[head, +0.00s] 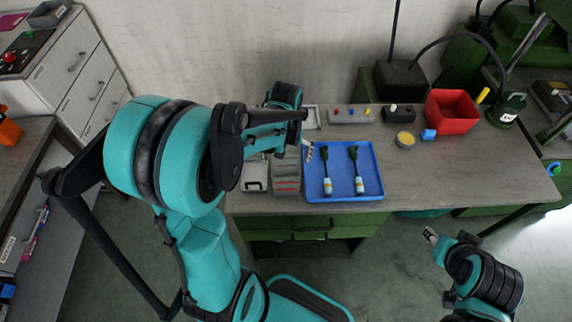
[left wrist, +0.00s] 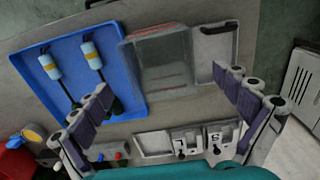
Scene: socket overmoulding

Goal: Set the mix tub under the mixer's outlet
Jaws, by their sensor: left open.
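A small round tub with a pale yellow top (head: 405,139), which looks like the mix tub, stands on the grey workbench right of the blue tray. It also shows at the left edge of the left wrist view (left wrist: 34,132). I cannot tell for sure which thing is the mixer; its outlet is not clear. My left gripper (left wrist: 165,85) is open and empty above the bench, left of the tub and apart from it; my arm partly hides it in the head view. My right gripper (head: 431,236) is off the bench's front edge, its jaws too small to judge.
The blue tray (head: 316,190) holds two dark-handled pieces with pale bands. A grey box (head: 288,183) lies left of it. The bench's right front is clear.

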